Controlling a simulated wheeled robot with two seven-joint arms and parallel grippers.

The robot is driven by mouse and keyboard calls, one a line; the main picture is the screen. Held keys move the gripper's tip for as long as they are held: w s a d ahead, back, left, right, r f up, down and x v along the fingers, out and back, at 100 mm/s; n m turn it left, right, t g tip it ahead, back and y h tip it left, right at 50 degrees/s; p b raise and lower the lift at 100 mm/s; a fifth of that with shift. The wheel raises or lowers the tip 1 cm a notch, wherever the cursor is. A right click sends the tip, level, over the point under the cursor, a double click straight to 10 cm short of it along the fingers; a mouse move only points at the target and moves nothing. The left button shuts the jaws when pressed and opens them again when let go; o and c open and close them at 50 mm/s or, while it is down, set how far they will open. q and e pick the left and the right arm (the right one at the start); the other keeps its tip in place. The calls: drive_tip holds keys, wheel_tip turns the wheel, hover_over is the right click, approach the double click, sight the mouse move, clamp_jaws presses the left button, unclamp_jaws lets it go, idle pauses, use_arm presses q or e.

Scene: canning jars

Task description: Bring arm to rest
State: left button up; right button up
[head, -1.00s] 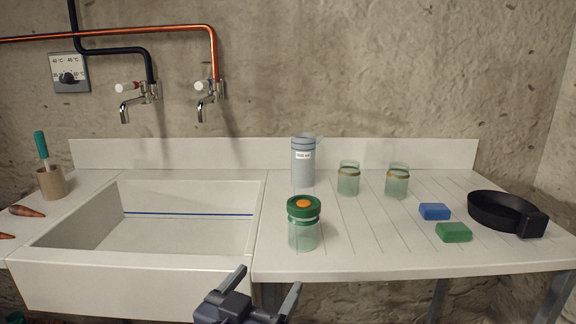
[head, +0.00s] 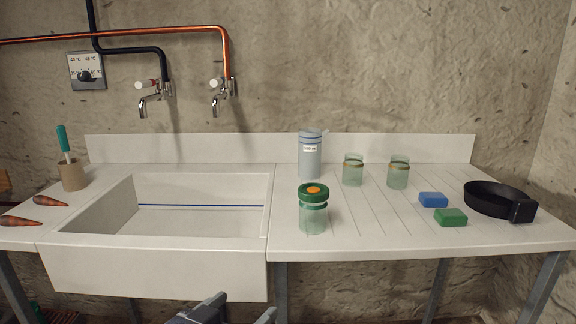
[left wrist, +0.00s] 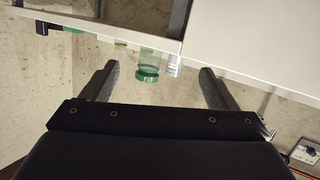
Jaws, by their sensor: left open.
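My left gripper (head: 243,309) is at the bottom edge of the head view, low in front of the sink counter and only partly in frame. Its two fingers stand apart with nothing between them, as the left wrist view (left wrist: 156,85) also shows. The wrist view looks tilted or upside down, with the counter edge beyond the fingers. The jar with the green lid and orange centre (head: 313,210) stands upright on the drainboard, apart from the gripper; it also shows in the wrist view (left wrist: 149,66). My right gripper is in neither view.
A white sink (head: 150,266) is left of the grooved drainboard (head: 400,238). On the board are two open jars (head: 353,171) (head: 398,173), a grey canister (head: 310,156), blue (head: 433,199) and green (head: 450,217) blocks and a black pan (head: 495,199). Carrots (head: 48,201) lie at left.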

use_arm(q)
drive_tip(key=s+a+f+n+g+y, duration=0.3)
drive_tip(key=s+a+f+n+g, duration=0.35)
drive_tip(key=s+a+f, duration=0.65)
wheel_tip(320, 180, up, 24)
drive_tip(key=s+g+p, duration=0.1)
drive_tip(key=s+p, duration=0.1)
drive_tip(key=p, duration=2.1)
drive_tip(key=shift+s+d+f+m+g, duration=0.15)
drive_tip(key=shift+s+m+g, duration=0.1)
drive_tip(key=shift+m+g, duration=0.15)
